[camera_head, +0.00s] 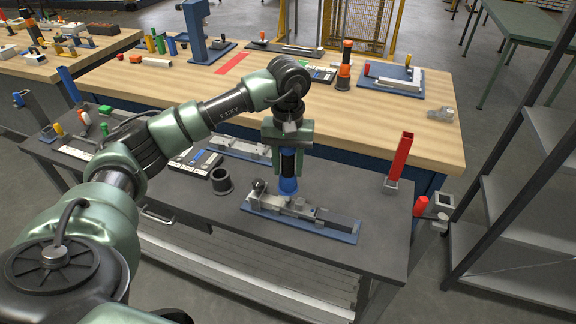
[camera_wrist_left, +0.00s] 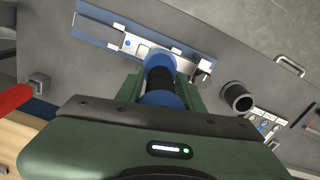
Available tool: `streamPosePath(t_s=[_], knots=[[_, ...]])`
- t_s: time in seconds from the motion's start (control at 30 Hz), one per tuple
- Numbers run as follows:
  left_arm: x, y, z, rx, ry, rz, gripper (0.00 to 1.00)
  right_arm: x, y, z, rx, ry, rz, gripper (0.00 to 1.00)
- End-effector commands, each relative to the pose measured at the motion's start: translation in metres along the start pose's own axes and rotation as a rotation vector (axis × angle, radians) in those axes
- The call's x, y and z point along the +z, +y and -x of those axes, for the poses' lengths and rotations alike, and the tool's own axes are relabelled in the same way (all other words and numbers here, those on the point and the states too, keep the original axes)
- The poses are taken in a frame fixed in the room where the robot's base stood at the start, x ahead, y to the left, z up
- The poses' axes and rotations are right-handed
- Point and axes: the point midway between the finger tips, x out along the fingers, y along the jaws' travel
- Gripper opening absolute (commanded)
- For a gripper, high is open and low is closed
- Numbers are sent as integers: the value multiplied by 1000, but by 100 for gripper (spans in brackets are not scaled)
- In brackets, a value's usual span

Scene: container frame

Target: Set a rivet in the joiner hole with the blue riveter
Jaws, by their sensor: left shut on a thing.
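My left gripper (camera_head: 288,152) is shut on the blue riveter (camera_head: 288,186), which has a black grip and a blue lower end and points down. It is over the grey metal joiner assembly (camera_head: 300,207) on a blue base plate (camera_head: 338,234) on the dark table. In the left wrist view the blue riveter (camera_wrist_left: 160,62) overlaps the metal parts on the blue plate (camera_wrist_left: 95,30). The riveter's tip and the joiner hole are hidden, so I cannot tell whether they touch. My right gripper is not in view.
An empty black cup holder (camera_head: 221,181) stands left of the plate. A second fixture (camera_head: 240,147) and a parts tray (camera_head: 194,163) lie behind it. A red upright bar (camera_head: 398,160) stands at the right. An orange tool (camera_head: 345,60) stands on the wooden bench (camera_head: 400,120).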

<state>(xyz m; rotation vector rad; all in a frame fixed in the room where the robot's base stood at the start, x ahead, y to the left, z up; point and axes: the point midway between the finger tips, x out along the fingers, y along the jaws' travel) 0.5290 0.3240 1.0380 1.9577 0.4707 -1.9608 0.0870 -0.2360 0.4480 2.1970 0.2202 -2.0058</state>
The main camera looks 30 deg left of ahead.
Motion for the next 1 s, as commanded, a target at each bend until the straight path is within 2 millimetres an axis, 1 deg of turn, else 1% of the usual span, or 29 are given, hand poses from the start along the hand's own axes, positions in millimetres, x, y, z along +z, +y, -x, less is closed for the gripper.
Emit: streamPosePath(t_s=[0.27,1.0], knots=[[0,0,0,1,1,0,0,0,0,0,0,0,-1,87],[0,0,-13,1,1,0,0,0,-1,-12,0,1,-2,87]])
